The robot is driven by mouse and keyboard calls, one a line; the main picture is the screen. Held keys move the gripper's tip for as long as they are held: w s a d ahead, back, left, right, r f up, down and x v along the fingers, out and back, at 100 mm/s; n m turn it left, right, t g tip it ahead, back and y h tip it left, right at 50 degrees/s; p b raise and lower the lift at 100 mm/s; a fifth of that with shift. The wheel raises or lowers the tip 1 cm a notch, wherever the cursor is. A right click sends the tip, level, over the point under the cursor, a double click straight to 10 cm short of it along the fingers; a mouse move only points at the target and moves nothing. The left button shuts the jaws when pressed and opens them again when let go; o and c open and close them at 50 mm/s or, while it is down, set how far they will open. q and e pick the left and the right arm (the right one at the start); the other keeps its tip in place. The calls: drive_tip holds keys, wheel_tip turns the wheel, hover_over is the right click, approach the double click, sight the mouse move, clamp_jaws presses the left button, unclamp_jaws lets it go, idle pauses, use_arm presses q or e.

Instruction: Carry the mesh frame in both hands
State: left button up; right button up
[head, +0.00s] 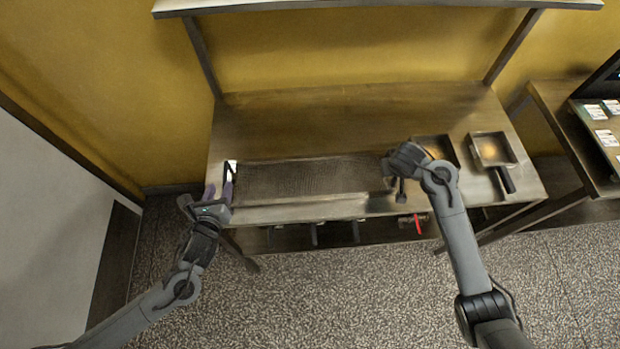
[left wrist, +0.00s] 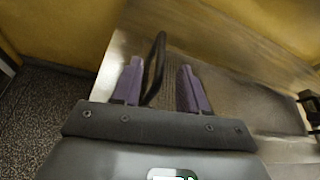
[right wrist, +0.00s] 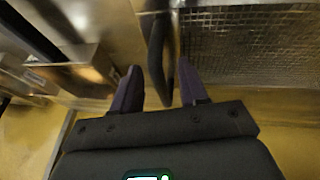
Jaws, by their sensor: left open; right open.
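The mesh frame (head: 310,178) lies flat on the metal table, a long dark wire-mesh rectangle with a black handle at each end. My left gripper (head: 219,191) is at its left end, open. In the left wrist view the black left handle (left wrist: 156,66) stands between the two purple fingers, with gaps to them. My right gripper (head: 393,181) is at the right end, open. In the right wrist view the right handle (right wrist: 158,55) lies between the fingers, nearer one of them; whether it touches is unclear. The mesh (right wrist: 250,45) shows beside it.
A square pan (head: 492,150) with a dark handle sits at the table's right, and another shallow tray (head: 436,148) is partly behind my right arm. The table (head: 300,112) is clear behind the mesh. A red-handled item (head: 417,224) shows below the front edge.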

drive_tip(key=shift+a+r, duration=0.1)
drive_tip(key=shift+r, duration=0.1)
use_arm(q)
drive_tip(key=v, duration=0.5)
use_arm(e)
drive_tip(key=v, duration=1.1)
drive_tip(key=shift+s+r, duration=0.2)
